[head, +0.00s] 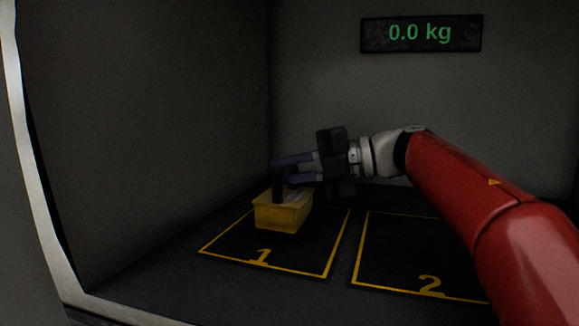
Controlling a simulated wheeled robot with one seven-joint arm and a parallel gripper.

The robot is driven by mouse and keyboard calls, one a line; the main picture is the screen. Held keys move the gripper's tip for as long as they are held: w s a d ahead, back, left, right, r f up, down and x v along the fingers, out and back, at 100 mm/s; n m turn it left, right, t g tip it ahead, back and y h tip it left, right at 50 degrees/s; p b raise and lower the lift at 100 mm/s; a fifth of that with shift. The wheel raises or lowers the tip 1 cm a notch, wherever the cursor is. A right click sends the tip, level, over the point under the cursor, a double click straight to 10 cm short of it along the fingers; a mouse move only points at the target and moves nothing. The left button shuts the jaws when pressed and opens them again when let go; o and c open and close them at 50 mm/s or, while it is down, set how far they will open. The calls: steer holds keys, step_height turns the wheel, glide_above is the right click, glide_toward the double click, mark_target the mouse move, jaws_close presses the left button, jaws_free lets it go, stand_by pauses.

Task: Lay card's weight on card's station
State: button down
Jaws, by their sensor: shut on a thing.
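My gripper (281,171), with purple fingers, reaches in from the right above a yellow bin (283,218). It is shut on a dark upright piece (278,187) that rises from the bin; I cannot tell whether this is a handle of the bin or a separate weight. The bin shows over the back left part of station 1 (325,265), a yellow-outlined square. I cannot tell whether the bin touches the floor. Station 2 (430,285) is an outlined square to the right and looks empty. No card is visible. The display (421,33) reads 0.0 kg.
Grey walls close in the left and back of the bay, and a pale frame edge (45,235) runs along its left front. My red arm crosses the right side and hides part of station 2. The front of station 1 is clear.

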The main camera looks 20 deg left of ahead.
steer(key=shift+f, duration=0.45)
stand_by(0.4)
steer(key=c, duration=1.1)
jaws_free()
steer(key=shift+f, duration=0.1)
steer(key=shift+v, duration=0.85)
steer(key=shift+p+v, duration=0.8)
steer(key=shift+v, duration=1.9)
